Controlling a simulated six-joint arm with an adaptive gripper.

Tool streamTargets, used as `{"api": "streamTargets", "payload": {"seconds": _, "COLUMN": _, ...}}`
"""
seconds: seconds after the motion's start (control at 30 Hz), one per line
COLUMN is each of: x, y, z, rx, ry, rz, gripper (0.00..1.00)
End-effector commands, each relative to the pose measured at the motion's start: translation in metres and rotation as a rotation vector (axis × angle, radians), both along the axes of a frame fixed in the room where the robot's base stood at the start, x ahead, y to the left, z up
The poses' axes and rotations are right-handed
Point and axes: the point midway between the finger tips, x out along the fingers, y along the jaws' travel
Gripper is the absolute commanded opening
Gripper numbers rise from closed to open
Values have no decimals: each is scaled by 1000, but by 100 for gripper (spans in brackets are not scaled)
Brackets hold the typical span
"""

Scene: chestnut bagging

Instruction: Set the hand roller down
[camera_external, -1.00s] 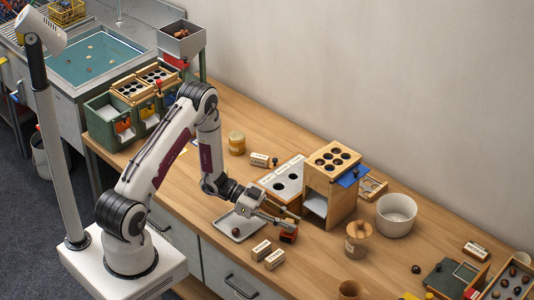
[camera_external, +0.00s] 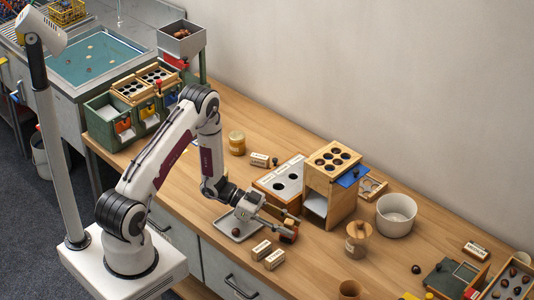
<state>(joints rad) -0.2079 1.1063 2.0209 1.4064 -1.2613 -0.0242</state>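The hand roller (camera_external: 289,236) shows as a small dark red piece at my gripper's fingertips, low over the front middle of the table. My gripper (camera_external: 282,225) reaches down to the right, with its fingers on either side of the roller and closed on it. Much of the roller is hidden by the fingers. I cannot tell whether it touches the wood. A shallow grey tray (camera_external: 222,229) lies just left of the gripper, with a dark chestnut (camera_external: 236,232) in it.
Two labelled wooden blocks (camera_external: 261,249) (camera_external: 274,260) lie just in front of the gripper. A wooden box with round holes (camera_external: 332,160) and a white panel with holes (camera_external: 289,178) stand close behind. A lidded wooden jar (camera_external: 357,240) and a white bowl (camera_external: 396,215) are to the right.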

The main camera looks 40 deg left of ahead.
Motion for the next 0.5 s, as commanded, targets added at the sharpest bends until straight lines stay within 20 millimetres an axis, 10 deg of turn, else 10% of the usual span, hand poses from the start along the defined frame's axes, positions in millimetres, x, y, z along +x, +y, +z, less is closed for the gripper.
{"api": "streamTargets", "payload": {"seconds": 0.5, "x": 3, "y": 1, "z": 8, "rx": -4, "ry": -10, "rz": 2, "gripper": 35}}
